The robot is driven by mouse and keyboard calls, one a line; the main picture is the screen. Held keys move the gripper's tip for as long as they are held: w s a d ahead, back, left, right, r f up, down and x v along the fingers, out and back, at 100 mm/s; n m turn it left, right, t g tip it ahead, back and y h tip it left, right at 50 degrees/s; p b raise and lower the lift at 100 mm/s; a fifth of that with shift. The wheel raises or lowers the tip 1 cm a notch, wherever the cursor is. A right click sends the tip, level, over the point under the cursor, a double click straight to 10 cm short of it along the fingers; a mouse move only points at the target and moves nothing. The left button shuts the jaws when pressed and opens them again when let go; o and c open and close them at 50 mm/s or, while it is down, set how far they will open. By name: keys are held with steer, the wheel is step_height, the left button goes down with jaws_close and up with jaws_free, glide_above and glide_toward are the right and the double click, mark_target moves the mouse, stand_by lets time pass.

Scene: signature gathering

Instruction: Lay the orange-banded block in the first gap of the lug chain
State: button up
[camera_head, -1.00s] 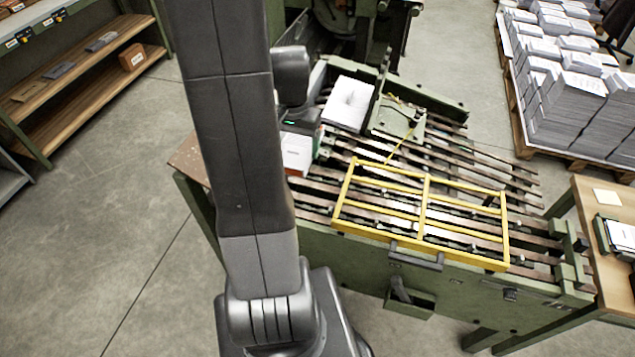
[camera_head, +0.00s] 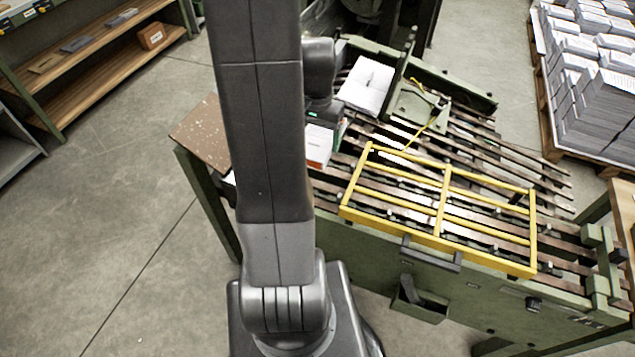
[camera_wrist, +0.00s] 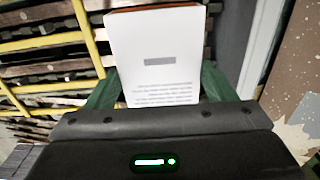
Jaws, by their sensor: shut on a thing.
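My gripper (camera_wrist: 158,90) is shut on a white block with printed text (camera_wrist: 155,60); an orange edge shows along its far end. In the head view the held block (camera_head: 318,147) hangs at the left end of the lug chain, its orange edge low. The lug chain (camera_head: 455,190) is a bed of dark brown rails with small lugs on a green machine. Its first gap is hard to make out; my arm and the block hide part of the left end. I cannot tell how high the block is above the rails.
A yellow guard frame (camera_head: 441,205) lies over the rails, right of the block. A white paper stack (camera_head: 367,85) stands behind my gripper, beside a green feeder plate (camera_head: 412,104). A worn brown plate (camera_head: 203,135) is left of my arm. Paper stacks fill a pallet (camera_head: 590,75) at upper right.

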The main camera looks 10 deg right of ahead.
step_height(320, 180, down, 3)
steer(key=shift+b, duration=0.75)
steer(key=shift+f, duration=4.7)
steer(key=shift+f+b, duration=0.1)
steer(key=shift+b, duration=0.25)
steer(key=shift+f, duration=0.15)
steer(key=o, duration=1.1)
steer(key=shift+o, duration=0.2)
step_height(320, 180, up, 12)
steer(key=shift+r+p, duration=0.25)
steer(key=shift+p, duration=0.35)
